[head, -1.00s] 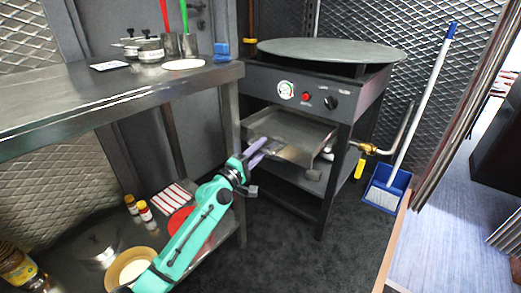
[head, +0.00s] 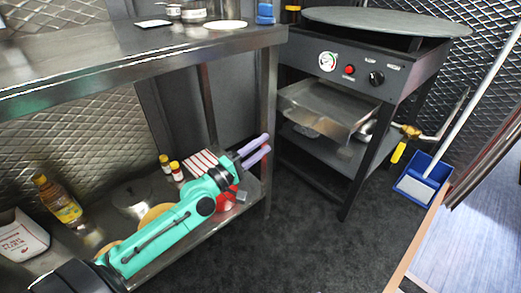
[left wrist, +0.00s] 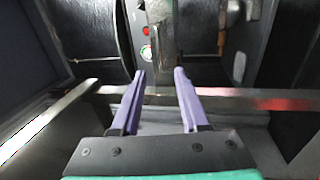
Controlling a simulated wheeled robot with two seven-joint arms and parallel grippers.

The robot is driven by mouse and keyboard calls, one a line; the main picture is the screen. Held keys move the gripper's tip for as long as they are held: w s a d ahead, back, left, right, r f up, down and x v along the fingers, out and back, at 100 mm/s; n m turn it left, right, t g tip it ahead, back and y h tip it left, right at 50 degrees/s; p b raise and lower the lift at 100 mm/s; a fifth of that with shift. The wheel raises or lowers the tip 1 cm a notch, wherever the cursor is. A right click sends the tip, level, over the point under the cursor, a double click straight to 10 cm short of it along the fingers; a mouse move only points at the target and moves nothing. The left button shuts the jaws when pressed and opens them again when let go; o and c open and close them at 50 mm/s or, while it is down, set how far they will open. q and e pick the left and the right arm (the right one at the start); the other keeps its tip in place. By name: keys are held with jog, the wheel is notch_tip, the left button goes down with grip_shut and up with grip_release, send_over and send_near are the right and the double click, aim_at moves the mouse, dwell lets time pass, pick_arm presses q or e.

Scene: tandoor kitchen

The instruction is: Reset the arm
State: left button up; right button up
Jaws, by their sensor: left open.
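My left arm is teal and comes in from the lower left in the head view. Its left gripper (head: 258,150) has purple fingers, held apart and empty, beside the table leg and left of the griddle stand. In the left wrist view the left gripper (left wrist: 160,75) shows its two fingers spread with nothing between them. My right gripper is in neither view.
A steel table (head: 130,62) stands at left with a lower shelf holding bottles and a bowl. The griddle stand (head: 345,75) has a steel tray (head: 320,108) under its control panel. A blue dustpan (head: 422,180) stands right. Dark floor between is clear.

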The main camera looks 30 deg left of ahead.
pick_arm(q)
jog(key=shift+s, duration=0.1)
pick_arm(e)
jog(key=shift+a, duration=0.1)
pick_arm(q)
jog(key=s+d+f+m+g, duration=0.3)
jog(key=s+d+f+m, duration=0.3)
jog(key=f, duration=0.3)
jog(key=s+d+f+m+g+y, duration=0.1)
jog(key=s+d+f+m+g, duration=0.2)
jog(key=s+d+f+m, duration=0.35)
jog(key=s+d+f+m+g, duration=0.3)
jog(key=s+d+f+m, duration=0.15)
jog(key=s+f, duration=0.45)
jog(key=s+a+r+n+g+y+p, duration=0.1)
jog(key=s+a+g+y+p, duration=0.5)
jog(key=s+a+p, duration=1.3)
jog(key=shift+s+g+p, duration=0.45)
jog(key=shift+g+p, duration=0.85)
jog(key=shift+p, duration=6.65)
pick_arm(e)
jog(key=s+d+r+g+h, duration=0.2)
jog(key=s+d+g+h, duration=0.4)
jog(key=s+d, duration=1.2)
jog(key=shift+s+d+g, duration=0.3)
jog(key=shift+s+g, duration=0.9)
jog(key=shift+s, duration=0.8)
